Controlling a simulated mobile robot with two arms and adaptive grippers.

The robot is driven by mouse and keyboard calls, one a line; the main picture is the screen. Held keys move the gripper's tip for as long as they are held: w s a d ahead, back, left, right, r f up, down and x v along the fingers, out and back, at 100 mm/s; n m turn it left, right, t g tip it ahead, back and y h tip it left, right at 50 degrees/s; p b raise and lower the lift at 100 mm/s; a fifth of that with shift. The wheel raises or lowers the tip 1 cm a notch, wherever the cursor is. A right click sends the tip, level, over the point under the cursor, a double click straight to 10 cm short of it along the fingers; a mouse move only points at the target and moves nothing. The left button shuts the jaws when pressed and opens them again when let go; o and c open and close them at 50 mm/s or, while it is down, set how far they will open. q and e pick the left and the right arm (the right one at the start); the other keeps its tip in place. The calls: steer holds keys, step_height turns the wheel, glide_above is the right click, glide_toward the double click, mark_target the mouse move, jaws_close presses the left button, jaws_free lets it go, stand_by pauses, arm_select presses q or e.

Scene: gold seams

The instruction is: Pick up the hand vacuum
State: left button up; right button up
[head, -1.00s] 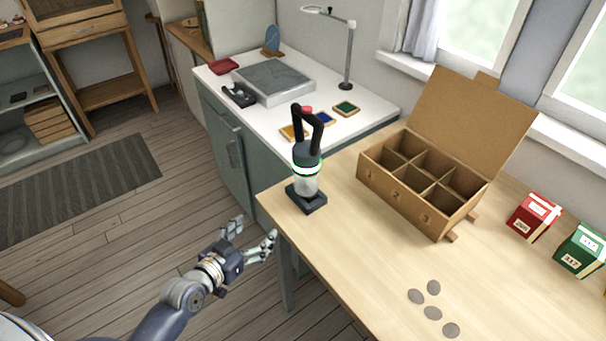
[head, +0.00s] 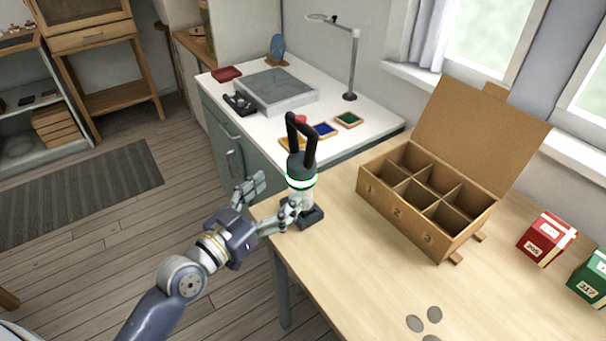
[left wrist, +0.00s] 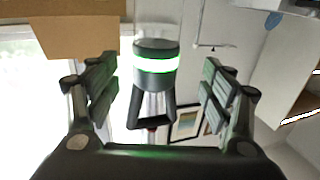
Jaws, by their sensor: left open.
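The hand vacuum (head: 301,172) stands upright on a dark base at the near left corner of the wooden table. It has a black loop handle, a dark body with a glowing green ring and a clear lower part. My left gripper (head: 277,200) is open at the vacuum's left side, with one finger overlapping the clear lower part in the head view. In the left wrist view the vacuum (left wrist: 155,68) appears upside down between and beyond the two spread fingers of my left gripper (left wrist: 160,90). I cannot tell whether a finger touches it. My right gripper is not in view.
Red (head: 547,238) and green (head: 592,279) boxes stand farther right. Grey discs (head: 415,323) lie near the front. A white counter (head: 330,146) with a lamp is behind.

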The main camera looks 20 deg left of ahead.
mark_target(292, 182)
arm_select(q)
steer(key=x, duration=0.3)
steer(key=p+x, duration=0.1)
steer(key=x, duration=0.4)
steer(key=shift+d+p, duration=0.35)
steer(key=shift+d, duration=0.05)
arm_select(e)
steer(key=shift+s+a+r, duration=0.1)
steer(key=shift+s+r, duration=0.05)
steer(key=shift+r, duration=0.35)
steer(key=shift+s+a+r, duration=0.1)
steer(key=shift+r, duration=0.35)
arm_select(q)
steer(key=shift+a, duration=0.1)
steer(key=c, duration=1.3)
